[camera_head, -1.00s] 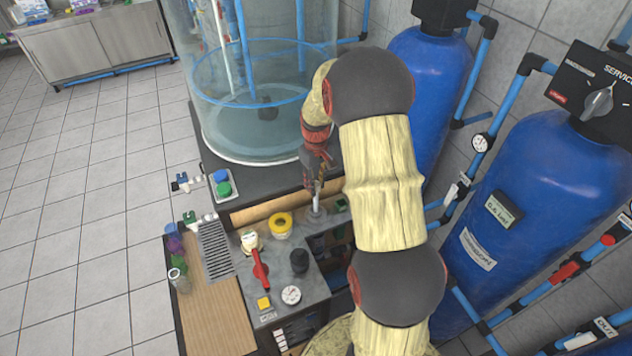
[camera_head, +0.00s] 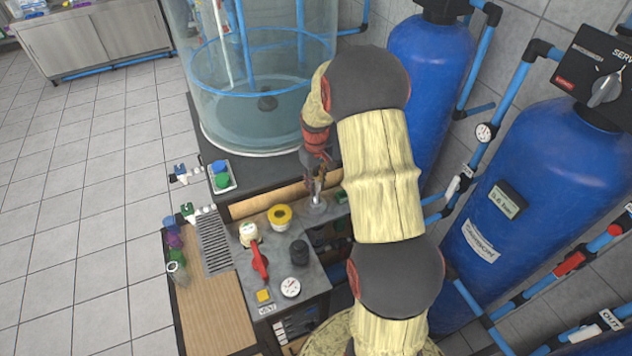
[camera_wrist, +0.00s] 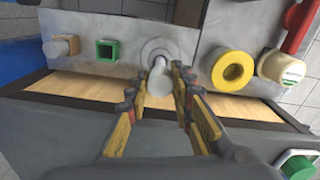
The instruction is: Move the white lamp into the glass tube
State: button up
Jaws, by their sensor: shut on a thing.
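The white lamp (camera_wrist: 160,82) is a pale rod between the fingers of my gripper (camera_wrist: 167,108), which is shut on it in the wrist view. The lamp also shows below my gripper (camera_head: 316,182) in the head view. The lamp's far end is over or in a round grey, glassy-looking fitting (camera_wrist: 156,50) on the bench, which seems to be the glass tube. The fitting also shows in the head view (camera_head: 318,206). I cannot tell how far the lamp is inside it.
A yellow ring (camera_wrist: 232,70) and a white-capped fitting (camera_wrist: 282,68) stand right of the lamp. A green square socket (camera_wrist: 107,50) is left. A red-handled valve (camera_head: 260,262) and black knob (camera_head: 299,252) stand nearby. A large clear tank (camera_head: 215,105) stands behind; blue tanks (camera_head: 520,190) are right.

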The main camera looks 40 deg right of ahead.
jog(key=shift+f+b, duration=0.75)
jog(key=shift+f, duration=0.95)
jog(key=shift+f+b, duration=0.75)
jog(key=shift+f, duration=0.6)
jog(key=o, duration=0.8)
jog(key=o, duration=0.5)
jog(key=shift+r+p, duration=2.35)
jog(key=shift+r, duration=1.65)
